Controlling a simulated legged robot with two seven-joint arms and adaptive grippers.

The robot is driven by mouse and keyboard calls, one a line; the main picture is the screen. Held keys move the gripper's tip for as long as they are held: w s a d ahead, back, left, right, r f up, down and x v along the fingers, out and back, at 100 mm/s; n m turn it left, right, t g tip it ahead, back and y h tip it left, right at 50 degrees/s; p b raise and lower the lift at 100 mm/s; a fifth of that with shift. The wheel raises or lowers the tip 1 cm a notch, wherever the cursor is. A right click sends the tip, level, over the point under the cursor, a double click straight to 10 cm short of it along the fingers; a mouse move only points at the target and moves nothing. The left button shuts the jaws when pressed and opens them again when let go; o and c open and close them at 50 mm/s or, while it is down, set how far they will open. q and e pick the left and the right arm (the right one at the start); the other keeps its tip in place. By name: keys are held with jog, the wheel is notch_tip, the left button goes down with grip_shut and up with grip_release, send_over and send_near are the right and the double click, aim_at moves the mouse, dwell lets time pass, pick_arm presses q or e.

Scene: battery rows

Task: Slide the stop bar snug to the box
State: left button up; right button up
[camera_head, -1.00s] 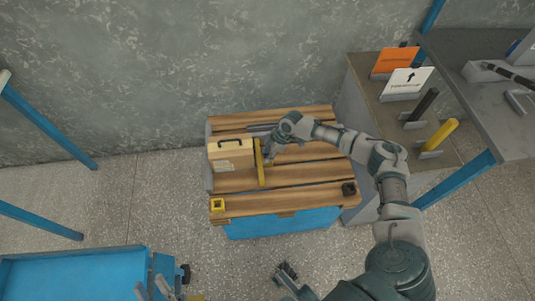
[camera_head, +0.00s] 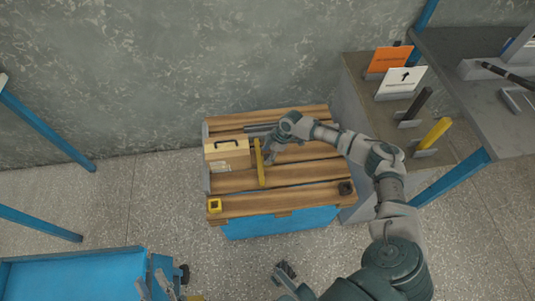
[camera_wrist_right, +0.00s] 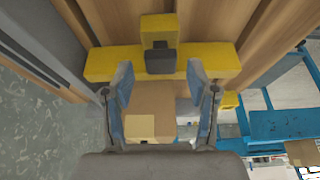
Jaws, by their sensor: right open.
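The tan box (camera_head: 228,156) with a dark handle stands at the left of the slatted wooden top. The yellow stop bar (camera_head: 261,170) lies just right of it. In the right wrist view the bar (camera_wrist_right: 104,64) runs across the top, with a dark-ended knob (camera_wrist_right: 160,60) at its middle. A tan surface (camera_wrist_right: 155,97), apparently the box, shows below it. Whether bar and box touch, I cannot tell. My right gripper (camera_wrist_right: 160,85) is open, its fingertips either side of the knob. Grey prongs at the bottom left seem to be my left gripper (camera_head: 154,288); its jaws are unclear.
A yellow square piece (camera_head: 214,205) and a dark one (camera_head: 346,188) sit at the wooden top's front corners. A grey shelf with signs (camera_head: 398,82) stands to the right. A blue cart (camera_head: 75,275) stands lower left.

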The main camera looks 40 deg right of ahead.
jog(key=v, duration=1.1)
jog(key=shift+d+r, duration=0.15)
jog(key=shift+r, duration=0.05)
